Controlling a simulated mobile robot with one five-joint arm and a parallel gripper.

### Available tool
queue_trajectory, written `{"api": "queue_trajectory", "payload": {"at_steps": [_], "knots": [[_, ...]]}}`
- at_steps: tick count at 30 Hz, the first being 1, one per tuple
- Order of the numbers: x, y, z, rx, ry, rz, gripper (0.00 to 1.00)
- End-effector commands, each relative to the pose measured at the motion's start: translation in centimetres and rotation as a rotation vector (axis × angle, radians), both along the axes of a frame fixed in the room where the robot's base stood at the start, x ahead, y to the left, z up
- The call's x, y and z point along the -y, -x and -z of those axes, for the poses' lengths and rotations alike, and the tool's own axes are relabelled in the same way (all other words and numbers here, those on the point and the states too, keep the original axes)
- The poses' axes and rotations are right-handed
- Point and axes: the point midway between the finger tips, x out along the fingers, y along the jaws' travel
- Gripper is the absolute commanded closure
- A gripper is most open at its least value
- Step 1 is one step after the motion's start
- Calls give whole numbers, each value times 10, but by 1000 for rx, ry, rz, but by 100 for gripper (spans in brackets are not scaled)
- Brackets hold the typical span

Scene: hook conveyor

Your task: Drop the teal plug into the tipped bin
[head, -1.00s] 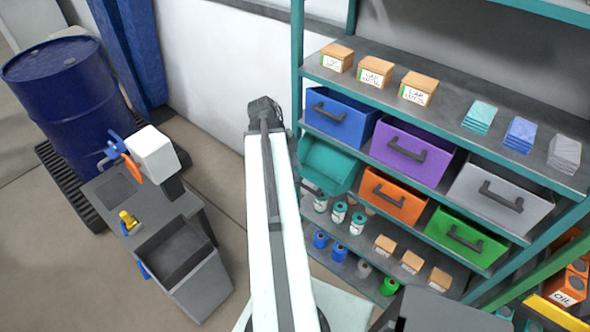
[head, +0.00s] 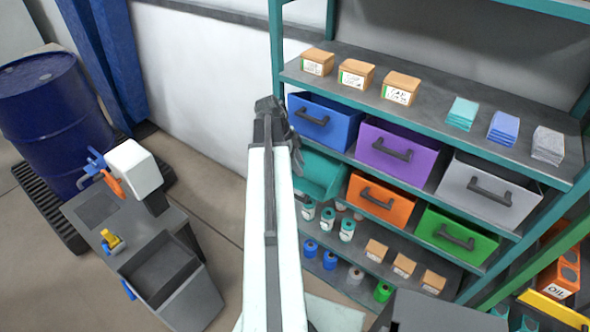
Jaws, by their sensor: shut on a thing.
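My arm reaches up the middle of the head view, and my gripper (head: 272,112) is the dark end at its top, in front of the left end of the shelf rack. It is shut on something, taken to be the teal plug. The plug itself is hidden behind the gripper and wrist, and the fingertips cannot be made out. The teal bin (head: 322,174) is tipped forward on the left of the rack's bin level, below the blue bin. My arm hides its left part. The gripper appears above and left of this bin in the picture.
Blue (head: 325,121), purple (head: 398,150), grey (head: 489,191), orange (head: 380,199) and green (head: 457,235) bins fill the rack. Cartons stand on the shelf above, jars and spools below. A grey cart (head: 150,250) and blue drum (head: 55,120) stand left. Floor between cart and arm is clear.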

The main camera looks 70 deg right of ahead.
Motion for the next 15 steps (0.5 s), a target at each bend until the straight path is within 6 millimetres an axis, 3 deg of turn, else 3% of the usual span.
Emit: {"api": "queue_trajectory", "payload": {"at_steps": [9,10,12,15], "knots": [[2,1,0,0,0,1,100],[2,1,0,0,0,1,63],[2,1,0,0,-1,1,43],[2,2,0,0,-1,1,43]]}}
